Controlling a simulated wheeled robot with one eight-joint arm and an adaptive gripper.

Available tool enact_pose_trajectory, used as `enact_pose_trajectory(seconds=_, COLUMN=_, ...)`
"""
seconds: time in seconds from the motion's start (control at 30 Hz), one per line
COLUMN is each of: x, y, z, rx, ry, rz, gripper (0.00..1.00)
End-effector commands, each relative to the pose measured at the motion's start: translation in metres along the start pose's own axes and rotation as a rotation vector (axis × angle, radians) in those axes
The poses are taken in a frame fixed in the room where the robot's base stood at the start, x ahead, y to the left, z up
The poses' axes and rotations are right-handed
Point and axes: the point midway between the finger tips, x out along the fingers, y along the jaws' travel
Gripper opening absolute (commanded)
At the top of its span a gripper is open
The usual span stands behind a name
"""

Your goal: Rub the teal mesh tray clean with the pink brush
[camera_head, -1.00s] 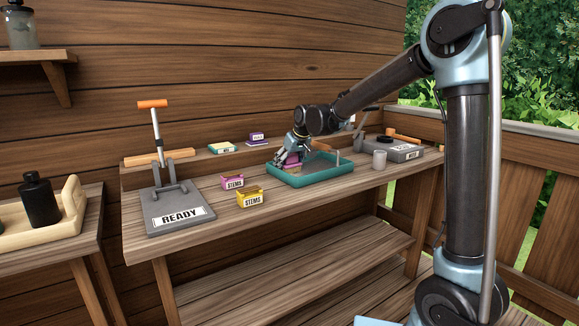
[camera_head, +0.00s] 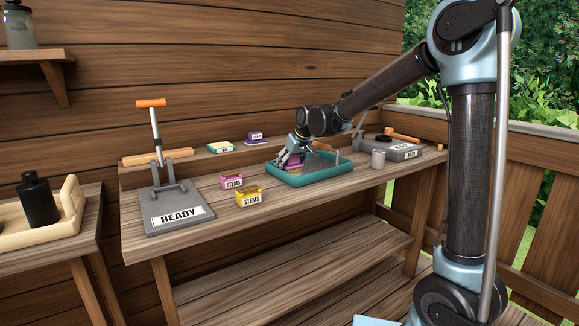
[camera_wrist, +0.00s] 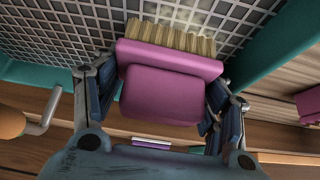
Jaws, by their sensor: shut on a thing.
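The teal mesh tray (camera_head: 318,179) lies on the workbench; its grey mesh (camera_wrist: 70,30) and teal rim fill much of the wrist view. My gripper (camera_head: 288,162) is over the tray's left part, shut on the pink brush. The pink brush (camera_wrist: 160,95) sits between the two fingers in the wrist view, with its tan bristles (camera_wrist: 168,38) toward the mesh. The bristles appear at or very near the mesh; exact contact is hard to tell. A pale yellowish patch (camera_wrist: 172,12) shows on the mesh just beyond the bristles.
A grey press marked READY (camera_head: 176,208) is at the bench's left end. A metal cup (camera_head: 378,160) and a grey device (camera_head: 392,149) are to the right.

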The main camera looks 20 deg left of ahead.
Motion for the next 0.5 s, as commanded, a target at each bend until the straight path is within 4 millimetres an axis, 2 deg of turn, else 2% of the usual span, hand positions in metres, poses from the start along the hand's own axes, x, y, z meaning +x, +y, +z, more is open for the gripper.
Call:
enact_pose_trajectory(seconds=0.2, x=0.001, y=0.000, z=0.000, rx=0.001, ry=-0.003, rz=0.000, gripper=0.47)
enact_pose_trajectory(seconds=0.5, x=0.006, y=-0.001, z=-0.011, rx=0.000, ry=-0.002, rz=0.000, gripper=0.47)
